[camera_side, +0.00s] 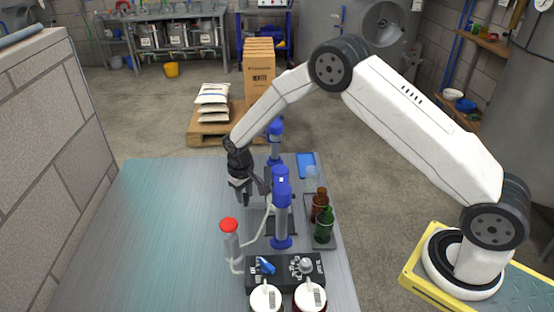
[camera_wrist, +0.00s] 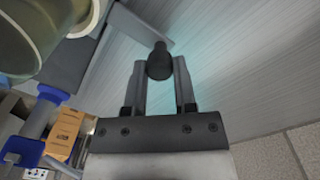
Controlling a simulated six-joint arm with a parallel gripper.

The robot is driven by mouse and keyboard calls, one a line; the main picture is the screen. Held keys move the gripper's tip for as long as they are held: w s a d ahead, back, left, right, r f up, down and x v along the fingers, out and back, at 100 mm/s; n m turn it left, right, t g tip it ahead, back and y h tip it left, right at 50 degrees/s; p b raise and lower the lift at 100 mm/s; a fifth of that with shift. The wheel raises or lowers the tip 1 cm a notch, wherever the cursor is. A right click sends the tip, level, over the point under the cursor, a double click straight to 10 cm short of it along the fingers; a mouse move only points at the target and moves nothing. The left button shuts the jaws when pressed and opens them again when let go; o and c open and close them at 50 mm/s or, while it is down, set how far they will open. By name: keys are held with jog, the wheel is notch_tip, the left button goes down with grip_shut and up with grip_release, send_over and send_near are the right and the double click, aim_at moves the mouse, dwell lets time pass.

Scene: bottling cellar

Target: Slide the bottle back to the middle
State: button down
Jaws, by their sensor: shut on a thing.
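My gripper (camera_side: 242,196) is low over the left side of the bench apparatus. In the wrist view my gripper (camera_wrist: 160,75) has its two fingers closed on a dark round knob (camera_wrist: 160,62). A grey bar (camera_wrist: 125,28) runs near the knob toward the upper left; their join is unclear. A large greenish, rounded glass-like body (camera_wrist: 28,35) fills the upper left corner, cut off by the frame. In the side view the apparatus has blue-topped columns (camera_side: 282,210). A brown bottle (camera_side: 319,206) and a green bottle (camera_side: 324,226) stand upright in a tray to its right. I cannot tell which bottle is the task's.
A control box (camera_side: 290,268) with knobs, a red-capped tube (camera_side: 229,240) and white-lidded jars (camera_side: 266,299) stand at the front. A blue flat object (camera_side: 306,164) lies behind. The bench's left side (camera_side: 160,225) is clear, with a block wall (camera_side: 50,140) beyond.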

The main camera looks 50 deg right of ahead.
jog(key=shift+w+d, duration=1.7)
jog(key=shift+c, duration=2)
grip_release()
notch_tip(320, 180, up, 8)
jog(key=shift+a, duration=0.15)
